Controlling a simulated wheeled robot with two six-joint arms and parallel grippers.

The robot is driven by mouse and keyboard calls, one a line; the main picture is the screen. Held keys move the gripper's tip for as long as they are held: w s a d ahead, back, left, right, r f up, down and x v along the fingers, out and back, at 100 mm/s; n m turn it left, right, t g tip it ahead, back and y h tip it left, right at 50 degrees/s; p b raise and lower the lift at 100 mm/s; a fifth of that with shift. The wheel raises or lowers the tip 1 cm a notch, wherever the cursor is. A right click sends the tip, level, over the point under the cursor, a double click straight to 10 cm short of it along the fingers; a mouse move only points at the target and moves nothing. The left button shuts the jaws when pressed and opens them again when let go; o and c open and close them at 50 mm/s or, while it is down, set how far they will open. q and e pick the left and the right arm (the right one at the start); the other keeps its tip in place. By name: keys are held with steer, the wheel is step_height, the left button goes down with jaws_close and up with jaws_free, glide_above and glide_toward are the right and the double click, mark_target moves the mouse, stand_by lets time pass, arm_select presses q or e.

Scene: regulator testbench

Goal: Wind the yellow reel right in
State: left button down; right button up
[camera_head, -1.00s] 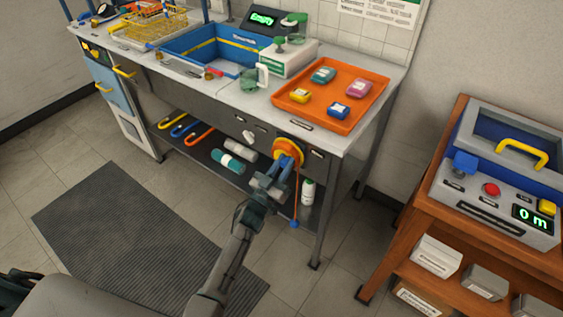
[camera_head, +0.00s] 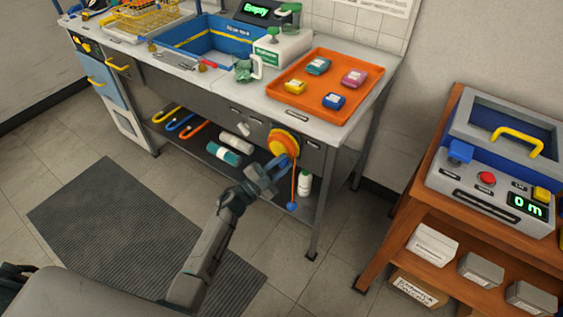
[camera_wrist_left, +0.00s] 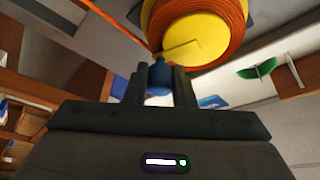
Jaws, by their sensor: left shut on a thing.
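The yellow reel (camera_head: 282,145) with its orange line is on the front of the bench, below the tabletop. In the left wrist view the reel's yellow face (camera_wrist_left: 190,38) is above my fingers. My left gripper (camera_head: 272,170) is just below the reel, shut on a blue crank knob (camera_wrist_left: 158,76) between its fingers. The orange line (camera_head: 295,183) hangs from the reel's right side and ends in a blue ball (camera_head: 292,206), clear of the floor. My right gripper is not in view.
Under the bench, a shelf holds rolled cylinders (camera_head: 223,153) and a white bottle (camera_head: 304,183). An orange tray (camera_head: 327,85) lies on the bench above the reel. At right, a wooden stand (camera_head: 405,215) carries a console whose display (camera_head: 526,205) reads "0 m". A ribbed mat (camera_head: 110,230) covers the floor.

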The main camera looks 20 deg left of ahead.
arm_select(q)
steer(key=shift+a+f+m+g, duration=0.1)
steer(key=shift+f+m+g, duration=0.15)
steer(key=shift+m, duration=0.4)
steer(key=shift+a+f+m+g, duration=0.1)
steer(key=shift+m+g, duration=0.25)
steer(key=shift+m, duration=0.25)
steer(key=shift+f+m+g, duration=0.2)
steer(key=shift+m+g, duration=0.1)
steer(key=shift+m, duration=0.35)
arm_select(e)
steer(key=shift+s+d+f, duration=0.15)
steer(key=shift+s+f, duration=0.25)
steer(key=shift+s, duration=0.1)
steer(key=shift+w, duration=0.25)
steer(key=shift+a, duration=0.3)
arm_select(q)
steer(key=c, duration=1.2)
jaws_free()
steer(key=shift+w, duration=0.1)
steer(key=shift+c, duration=0.2)
steer(key=shift+s+a+f, duration=0.1)
steer(key=shift+s+a, duration=0.15)
steer(key=b+v, duration=0.1)
steer(key=v, duration=0.9)
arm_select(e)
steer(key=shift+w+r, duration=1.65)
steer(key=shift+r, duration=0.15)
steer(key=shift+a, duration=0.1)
